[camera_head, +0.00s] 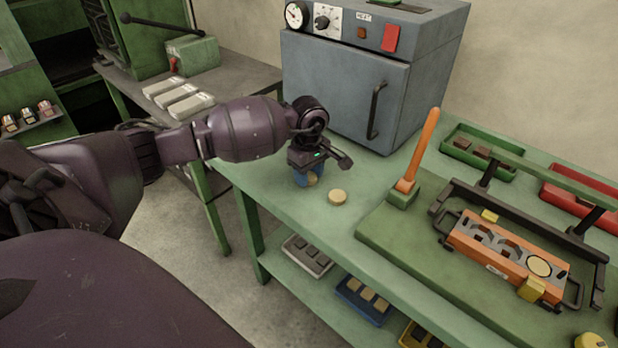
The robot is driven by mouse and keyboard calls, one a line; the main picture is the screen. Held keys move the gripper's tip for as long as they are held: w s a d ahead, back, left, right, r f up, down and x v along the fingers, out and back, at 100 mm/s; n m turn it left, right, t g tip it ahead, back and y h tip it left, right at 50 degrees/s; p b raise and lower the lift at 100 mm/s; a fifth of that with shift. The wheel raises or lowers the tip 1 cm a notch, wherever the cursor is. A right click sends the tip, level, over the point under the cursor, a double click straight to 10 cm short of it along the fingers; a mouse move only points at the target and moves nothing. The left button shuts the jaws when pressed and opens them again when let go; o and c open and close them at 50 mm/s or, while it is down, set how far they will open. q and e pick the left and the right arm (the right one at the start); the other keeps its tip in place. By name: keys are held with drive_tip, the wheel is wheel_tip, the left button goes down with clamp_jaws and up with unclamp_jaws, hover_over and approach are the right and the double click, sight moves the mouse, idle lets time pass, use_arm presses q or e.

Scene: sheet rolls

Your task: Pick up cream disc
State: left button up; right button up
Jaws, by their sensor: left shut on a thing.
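My left gripper (311,172) points down over the left part of the green workbench, at the front left of the grey oven. It is shut on a small cream disc (312,179), which shows only partly below the jaws. A second cream disc (337,197) lies flat on the bench just to the right of the gripper. My right gripper is not in view.
The grey oven (345,88) stands close behind the gripper. To the right are an upright orange lever (422,150) and an orange mould (508,258) with a cream disc in one hollow, under a dark frame. Trays sit on the lower shelf.

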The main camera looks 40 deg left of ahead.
sight(309, 176)
use_arm(q)
drive_tip(key=shift+r, duration=0.6)
wheel_tip(309, 176, up, 19)
drive_tip(key=p, duration=0.2)
drive_tip(key=shift+f, duration=0.1)
idle(0.5)
